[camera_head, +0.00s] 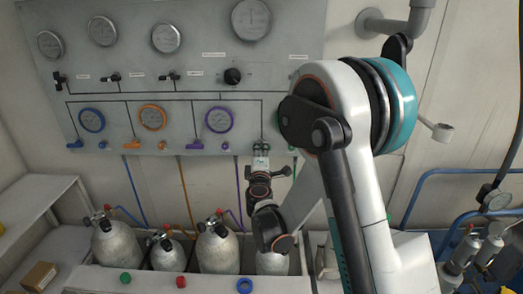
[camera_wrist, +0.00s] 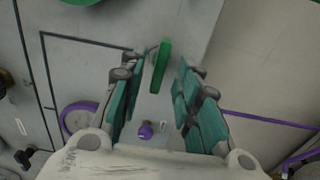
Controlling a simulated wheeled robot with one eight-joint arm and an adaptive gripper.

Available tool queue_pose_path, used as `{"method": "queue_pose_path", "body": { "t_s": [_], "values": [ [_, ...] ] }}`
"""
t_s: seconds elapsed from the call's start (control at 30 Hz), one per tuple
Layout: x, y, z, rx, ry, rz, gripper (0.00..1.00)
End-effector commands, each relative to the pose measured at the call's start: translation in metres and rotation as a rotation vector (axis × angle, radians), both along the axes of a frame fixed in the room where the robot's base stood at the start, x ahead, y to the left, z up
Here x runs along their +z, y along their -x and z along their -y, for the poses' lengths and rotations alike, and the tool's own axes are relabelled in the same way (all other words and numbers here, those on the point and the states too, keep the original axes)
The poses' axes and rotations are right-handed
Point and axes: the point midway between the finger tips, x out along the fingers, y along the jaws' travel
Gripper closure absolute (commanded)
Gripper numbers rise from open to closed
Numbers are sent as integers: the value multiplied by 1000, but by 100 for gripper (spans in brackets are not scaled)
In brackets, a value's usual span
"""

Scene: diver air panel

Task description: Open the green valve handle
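The green valve handle (camera_wrist: 161,66) is a narrow bar seen nearly edge-on in the wrist view, near the panel's edge. My gripper (camera_wrist: 160,72) is open, with one teal finger on each side of the handle near the fingertips. A gap shows on both sides, so neither finger appears to touch it. In the head view, my gripper (camera_head: 261,150) is at the lower right of the panel. My arm hides most of the green valve area there.
The grey panel (camera_head: 190,65) carries several gauges. Blue (camera_head: 75,144) and orange (camera_head: 135,145) handles sit farther left. Grey cylinders (camera_head: 116,243) stand below the panel.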

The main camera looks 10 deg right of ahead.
Motion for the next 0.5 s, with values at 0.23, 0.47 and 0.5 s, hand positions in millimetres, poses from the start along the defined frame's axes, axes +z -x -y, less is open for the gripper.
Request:
{"method": "queue_pose_path", "body": {
  "t_s": [0.23,0.47,0.5],
  "values": [
    [0,-28,8,0,0,0,70],
    [0,-34,9,0,0,0,70],
    [0,-34,9,0,0,0,70]
  ]
}}
